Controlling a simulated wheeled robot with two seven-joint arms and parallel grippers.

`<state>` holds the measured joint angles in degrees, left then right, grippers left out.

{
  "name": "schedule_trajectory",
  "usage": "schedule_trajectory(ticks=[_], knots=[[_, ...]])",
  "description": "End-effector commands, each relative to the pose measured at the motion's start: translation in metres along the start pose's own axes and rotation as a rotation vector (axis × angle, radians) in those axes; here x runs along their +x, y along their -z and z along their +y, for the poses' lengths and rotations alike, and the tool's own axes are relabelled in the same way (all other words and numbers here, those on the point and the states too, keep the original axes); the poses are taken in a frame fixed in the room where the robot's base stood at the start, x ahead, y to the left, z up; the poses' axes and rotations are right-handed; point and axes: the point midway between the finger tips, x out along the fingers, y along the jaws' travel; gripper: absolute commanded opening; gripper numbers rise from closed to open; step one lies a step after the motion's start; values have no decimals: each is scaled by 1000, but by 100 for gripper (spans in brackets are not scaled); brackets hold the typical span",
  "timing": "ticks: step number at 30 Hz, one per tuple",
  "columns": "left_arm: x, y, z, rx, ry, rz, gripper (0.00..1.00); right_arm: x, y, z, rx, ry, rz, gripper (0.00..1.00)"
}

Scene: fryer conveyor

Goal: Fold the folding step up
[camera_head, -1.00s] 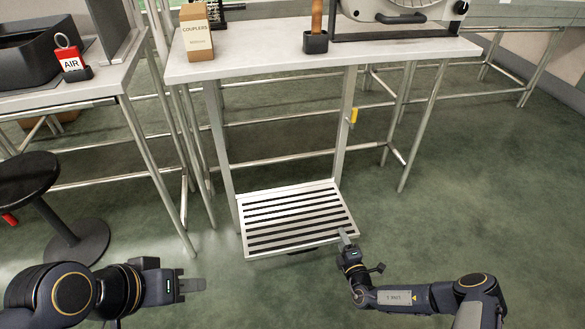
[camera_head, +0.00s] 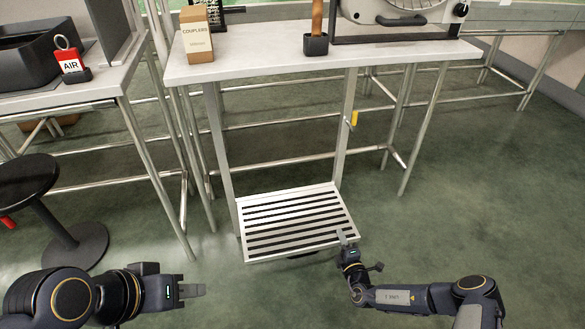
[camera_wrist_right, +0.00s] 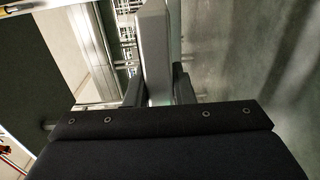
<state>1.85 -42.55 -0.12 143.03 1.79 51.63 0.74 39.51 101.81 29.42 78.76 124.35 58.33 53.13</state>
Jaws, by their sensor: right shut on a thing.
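The folding step (camera_head: 296,222) is a pale metal platform with dark grip strips, lying folded down flat between two upright posts under the middle table. A yellow handle (camera_head: 354,118) is on the right post. My right gripper (camera_head: 343,237) is shut on the folding step at its front right corner. In the right wrist view the step (camera_wrist_right: 92,58) shows on the left, and the finger (camera_wrist_right: 155,50) hides the gripped edge. My left gripper (camera_head: 192,290) is left of the step, apart from it and holding nothing visible; its finger gap is not clear.
The middle table (camera_head: 260,58) stands over the step, with a couplers box (camera_head: 196,36) and a black holder (camera_head: 315,44) on it. A black stool (camera_head: 75,245) is at the left. The floor to the right and front is clear.

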Motion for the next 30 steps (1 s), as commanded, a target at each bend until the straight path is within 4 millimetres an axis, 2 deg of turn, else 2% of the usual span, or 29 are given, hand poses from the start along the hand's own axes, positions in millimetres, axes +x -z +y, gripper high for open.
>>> schedule_trajectory(ticks=[30], knots=[[-69, 35, 32, 0, 0, 0, 36, 6, -1, 49, 0, 172, -3, 0]])
